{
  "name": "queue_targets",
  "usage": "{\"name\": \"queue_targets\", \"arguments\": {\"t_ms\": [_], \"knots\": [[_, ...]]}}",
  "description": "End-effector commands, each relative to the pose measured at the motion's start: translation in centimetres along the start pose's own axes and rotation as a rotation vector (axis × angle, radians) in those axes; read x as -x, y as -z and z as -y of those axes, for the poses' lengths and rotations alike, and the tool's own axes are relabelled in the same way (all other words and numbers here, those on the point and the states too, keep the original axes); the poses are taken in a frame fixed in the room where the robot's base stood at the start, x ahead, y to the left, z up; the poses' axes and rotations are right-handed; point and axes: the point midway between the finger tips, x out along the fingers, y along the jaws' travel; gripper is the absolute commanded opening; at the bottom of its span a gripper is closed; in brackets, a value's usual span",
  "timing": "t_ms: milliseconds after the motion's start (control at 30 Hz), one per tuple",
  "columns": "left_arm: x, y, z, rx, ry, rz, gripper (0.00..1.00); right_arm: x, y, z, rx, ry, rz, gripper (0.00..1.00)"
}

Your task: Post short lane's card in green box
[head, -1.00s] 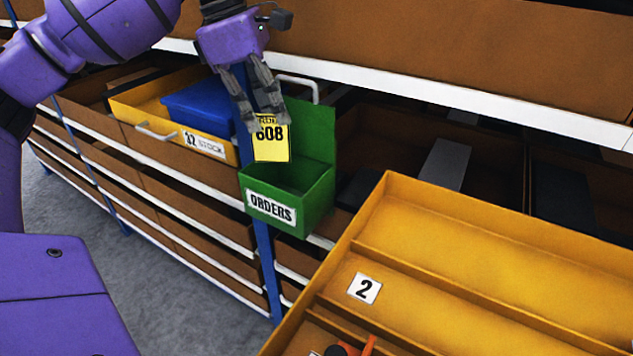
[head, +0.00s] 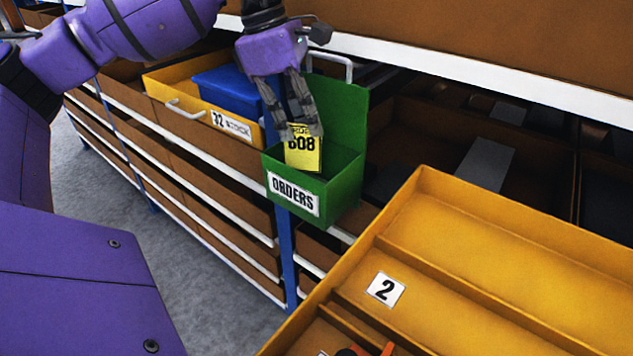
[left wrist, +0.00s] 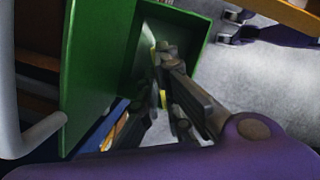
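A yellow card marked 608 (head: 303,155) hangs from my left gripper (head: 301,134), which is shut on its top edge. The green box labelled ORDERS (head: 341,200) is below and around it; the card's lower part is at the box's open mouth, in front of its tall back wall. In the left wrist view the fingers (left wrist: 160,75) are over the green box (left wrist: 100,75), with only thin yellow slivers of the card (left wrist: 162,98) showing between and beside them. My right gripper is in neither view.
A yellow tray with lanes (head: 490,235) and a "2" label (head: 385,289) fills the lower right. A yellow stock bin (head: 175,97) holding a blue box (head: 228,92) stands left of the green box. Shelves of brown bins lie behind.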

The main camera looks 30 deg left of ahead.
Motion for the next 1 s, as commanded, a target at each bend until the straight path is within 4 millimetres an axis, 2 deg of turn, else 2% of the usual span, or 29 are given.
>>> {"name": "queue_targets", "arguments": {"t_ms": [100,200,300,667,767,1000], "knots": [[0.1,0.0,0.0,-0.001,-0.001,0.001,0.0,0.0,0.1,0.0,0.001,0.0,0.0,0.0],[0.1,-0.1,0.0,-0.001,-0.001,0.001,0.16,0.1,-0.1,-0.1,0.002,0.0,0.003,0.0],[0.1,-0.1,0.0,-0.001,-0.001,0.001,0.27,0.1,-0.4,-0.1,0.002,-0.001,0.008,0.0],[0.6,-0.1,0.0,0.0,-0.002,0.002,0.27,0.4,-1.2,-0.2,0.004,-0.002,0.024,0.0],[1.8,-0.1,-0.1,0.0,-0.004,0.003,0.27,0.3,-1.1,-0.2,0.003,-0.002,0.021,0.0],[6.9,-0.2,-0.1,-0.001,-0.004,0.006,0.27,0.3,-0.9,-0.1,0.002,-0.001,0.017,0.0]]}}
